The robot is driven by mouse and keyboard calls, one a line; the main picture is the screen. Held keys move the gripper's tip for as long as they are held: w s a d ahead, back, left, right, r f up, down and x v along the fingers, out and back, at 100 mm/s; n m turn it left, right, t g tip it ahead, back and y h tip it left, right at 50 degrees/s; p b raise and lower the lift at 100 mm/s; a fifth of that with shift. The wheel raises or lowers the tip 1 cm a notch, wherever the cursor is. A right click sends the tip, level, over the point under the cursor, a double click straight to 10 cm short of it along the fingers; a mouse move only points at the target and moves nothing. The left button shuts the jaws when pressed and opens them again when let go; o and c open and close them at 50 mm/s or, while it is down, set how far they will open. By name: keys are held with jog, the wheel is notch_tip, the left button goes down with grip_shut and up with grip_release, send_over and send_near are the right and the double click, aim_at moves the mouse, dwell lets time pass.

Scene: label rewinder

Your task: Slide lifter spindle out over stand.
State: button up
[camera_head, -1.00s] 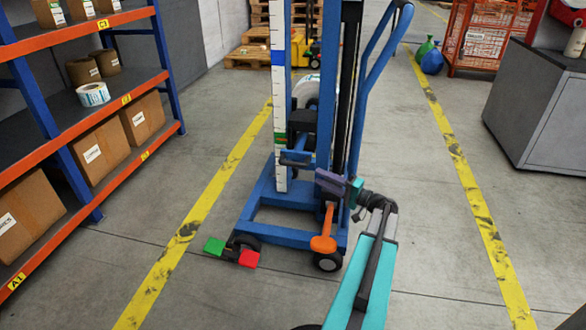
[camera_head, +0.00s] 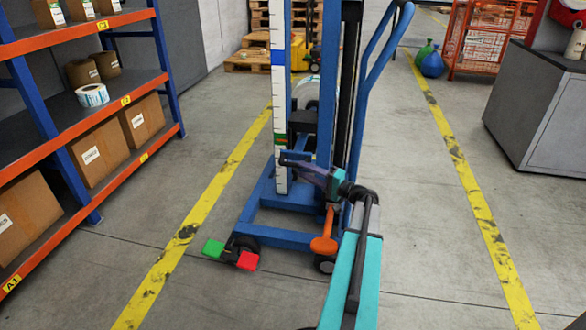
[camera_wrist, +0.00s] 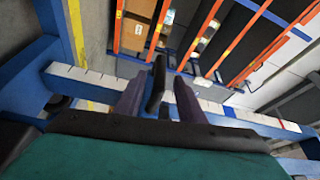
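The blue lifter (camera_head: 275,228) stands in the aisle with a scaled white mast strip (camera_head: 279,100). A pale roll (camera_head: 305,90) shows partly behind its mast. A dark carriage (camera_head: 302,122) sits at mid-mast; the spindle itself I cannot make out clearly. A dark blue handle bar (camera_head: 292,157) sticks out below the carriage. My gripper (camera_head: 312,170) is at this bar. In the wrist view, the purple fingers of my gripper (camera_wrist: 160,103) stand apart with a dark bar (camera_wrist: 157,84) between them. A gap shows on the bar's right side.
A shelf rack (camera_head: 100,130) with boxes and rolls stands at left. Green and red pedals (camera_head: 230,254) lie at the lifter's front foot. An orange lever (camera_head: 324,243) stands near its wheel. A grey cabinet (camera_head: 540,110) is at right. The floor between is clear.

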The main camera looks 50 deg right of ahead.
aim_at(292, 164)
jog(key=shift+w+a+r+b, duration=0.1)
jog(key=shift+w+a+b, duration=0.15)
jog(key=shift+w, duration=0.8)
jog(key=shift+w+a+r+b, duration=0.1)
jog(key=shift+w+b, duration=0.25)
jog(key=shift+w, duration=0.75)
jog(key=shift+w+a+r+b, duration=0.1)
jog(key=shift+w+a+b, duration=0.15)
jog(key=shift+w, duration=0.8)
jog(key=shift+c, duration=0.2)
grip_shut()
